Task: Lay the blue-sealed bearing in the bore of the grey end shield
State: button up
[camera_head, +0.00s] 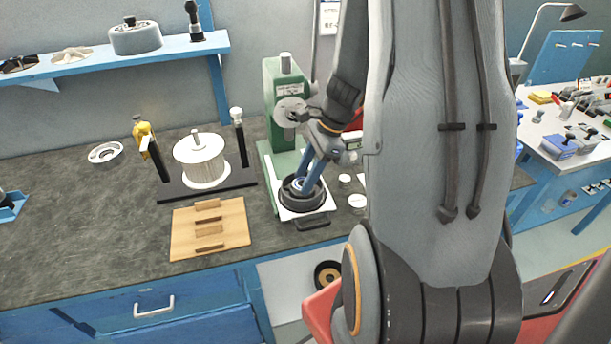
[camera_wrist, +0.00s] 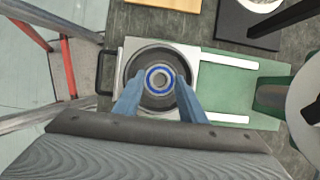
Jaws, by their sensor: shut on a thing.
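The blue-sealed bearing (camera_wrist: 158,68) is a small metal ring with a blue band and a dark centre. My gripper (camera_wrist: 157,83) is shut on it, with one blue finger at either side. The round dark grey end shield (camera_wrist: 143,54) surrounds the bearing in the wrist view, and the two look roughly concentric. In the head view the end shield (camera_head: 304,205) sits on the white plate of the green press, and my gripper (camera_head: 301,182) points down into it at a tilt. I cannot tell whether the bearing is in the bore or just above it.
The green press (camera_head: 281,85) stands right behind the end shield, close to my arm. A wooden board (camera_head: 186,245) and a white spool (camera_head: 200,162) on a dark stand lie to the left. A pale ring (camera_head: 105,152) lies farther left. The bench's left front is clear.

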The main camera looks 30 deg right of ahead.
jog(key=o, duration=1.2)
jog(key=shift+b+v, duration=0.5)
jog(key=shift+v, duration=3.4)
jog(key=s+a+n+h, duration=0.1)
jog(key=s+a+n, duration=0.1)
jog(key=a+n, duration=0.3)
jog(key=s+a+n+h, duration=0.2)
jog(key=a+n, duration=0.4)
jog(key=n, duration=0.3)
jog(key=s+a+n+h, duration=0.1)
jog(key=s+a+n, duration=0.1)
jog(key=a+n, duration=0.3)
jog(key=shift+s+a+r+n, duration=0.1)
jog(key=shift+a+r+n, duration=0.1)
jog(key=shift+n, duration=0.35)
jog(key=shift+s+a+r+n, duration=0.1)
jog(key=shift+a+r+n, duration=0.1)
jog(key=shift+n, duration=0.35)
